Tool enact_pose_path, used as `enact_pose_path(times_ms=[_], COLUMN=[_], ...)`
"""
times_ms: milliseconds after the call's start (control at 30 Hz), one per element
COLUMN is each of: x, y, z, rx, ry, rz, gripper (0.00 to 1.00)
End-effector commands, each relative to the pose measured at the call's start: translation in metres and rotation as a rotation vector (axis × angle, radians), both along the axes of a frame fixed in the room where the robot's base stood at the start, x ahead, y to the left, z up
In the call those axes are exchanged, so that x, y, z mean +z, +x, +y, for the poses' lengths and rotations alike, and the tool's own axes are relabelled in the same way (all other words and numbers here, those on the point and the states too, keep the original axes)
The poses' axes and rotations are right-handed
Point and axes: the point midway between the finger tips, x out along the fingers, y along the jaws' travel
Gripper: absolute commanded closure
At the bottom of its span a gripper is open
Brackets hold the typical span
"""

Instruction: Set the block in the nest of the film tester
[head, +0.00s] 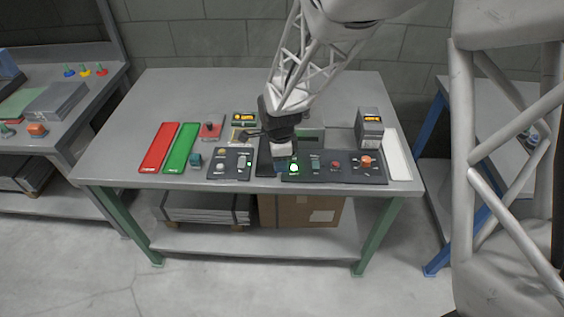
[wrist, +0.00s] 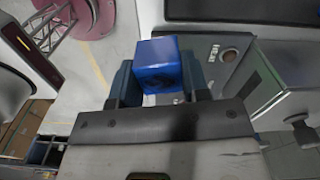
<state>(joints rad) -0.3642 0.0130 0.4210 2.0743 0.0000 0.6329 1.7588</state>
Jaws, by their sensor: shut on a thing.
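A blue block (wrist: 160,65) sits between the two fingers of my gripper (wrist: 158,82) in the wrist view, and the gripper is shut on it. A grey-green boxy unit (head: 311,134) stands just behind and right of the gripper. I cannot tell for certain whether it is the film tester. In the wrist view a grey plate with a round dark-centred spot (wrist: 229,55) lies right of the block. No nest is clearly recognisable.
The bench (head: 225,90) is clear at the back. A red strip (head: 160,147) and green strip (head: 181,147) lie at left. A control panel (head: 335,166) with knobs and buttons is at front right. A grey box unit (head: 369,128) and white strip (head: 397,155) stand at right.

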Motion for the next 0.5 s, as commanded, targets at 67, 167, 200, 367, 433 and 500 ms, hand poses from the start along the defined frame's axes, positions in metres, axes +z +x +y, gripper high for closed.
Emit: enact_pose_path(times_ms=[67,167,200,367,433,500], x=[0.002,0.004,0.006,0.011,0.013,0.016], y=[0.010,0.027,0.035,0.070,0.086,0.102], z=[0.006,0.017,0.022,0.047,0.058,0.070], rx=[-0.007,-0.018,-0.025,-0.052,-0.066,-0.080], ry=[0.000,0.000,0.000,0.000,0.000,0.000], rz=[0.000,-0.001,-0.002,-0.001,-0.001,-0.001], gripper=[0.98,0.98,0.98,0.98,0.98,0.98])
